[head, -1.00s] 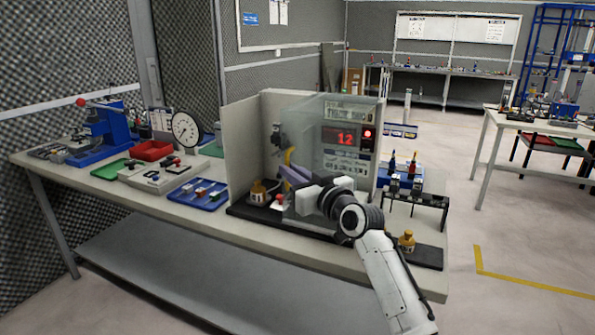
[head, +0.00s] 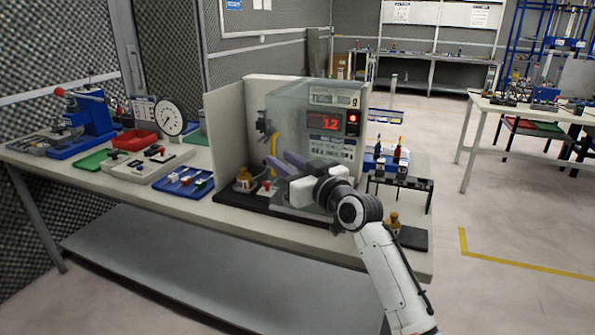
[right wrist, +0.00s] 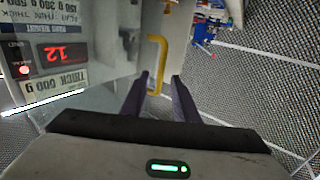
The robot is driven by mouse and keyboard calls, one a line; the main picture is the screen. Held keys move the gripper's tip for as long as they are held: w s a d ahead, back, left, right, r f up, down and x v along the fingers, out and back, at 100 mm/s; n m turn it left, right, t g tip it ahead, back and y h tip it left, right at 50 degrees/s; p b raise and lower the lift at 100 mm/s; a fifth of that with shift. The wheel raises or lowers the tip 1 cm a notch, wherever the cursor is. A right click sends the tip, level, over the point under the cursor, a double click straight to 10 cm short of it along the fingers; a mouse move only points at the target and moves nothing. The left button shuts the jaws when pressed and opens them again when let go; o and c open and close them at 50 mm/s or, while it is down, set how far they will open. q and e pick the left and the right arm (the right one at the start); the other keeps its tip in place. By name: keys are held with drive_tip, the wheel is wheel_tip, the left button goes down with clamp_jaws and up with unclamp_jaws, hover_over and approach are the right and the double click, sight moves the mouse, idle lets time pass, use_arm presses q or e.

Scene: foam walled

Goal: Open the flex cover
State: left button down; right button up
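The clear flex cover (head: 288,112) stands on the test unit on the bench, in front of a panel with a red "1.2" display (head: 324,122). A bent yellow bar (head: 273,148) shows at its left side; it also shows in the right wrist view (right wrist: 157,60). My right gripper (head: 278,163) is at the unit's front, close to the bar. In the right wrist view its two purple fingers (right wrist: 160,76) are apart, with the bar's lower end showing between or just beyond the tips. I cannot tell whether they touch it. My left gripper is not in view.
Beige walls (head: 225,130) stand left of and behind the unit. A small brown bottle (head: 243,180) and a red-topped part (head: 266,185) sit near the gripper. A black rack (head: 402,183) and another bottle (head: 393,220) are at the right. A blue tray (head: 184,181) lies left.

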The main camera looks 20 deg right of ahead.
drive_tip(key=v, duration=0.7)
drive_tip(key=shift+s, duration=0.25)
drive_tip(key=s+a+f+g, duration=0.2)
drive_tip(key=s+f, duration=0.5)
drive_tip(key=f, duration=0.4)
drive_tip(key=s+a+f+g+h, duration=0.15)
drive_tip(key=s+f, duration=0.45)
drive_tip(key=f, duration=0.6)
drive_tip(key=s+a+f+g, duration=0.1)
drive_tip(key=s+f+g, duration=0.2)
drive_tip(key=s+f, duration=0.6)
drive_tip(key=s+a+f+g, duration=0.2)
drive_tip(key=s+a+f, duration=0.1)
drive_tip(key=s+f, duration=0.8)
drive_tip(key=shift+s+m, duration=0.3)
drive_tip(key=shift+s, duration=0.9)
drive_tip(key=shift+o, duration=0.4)
drive_tip(key=shift+g, duration=0.25)
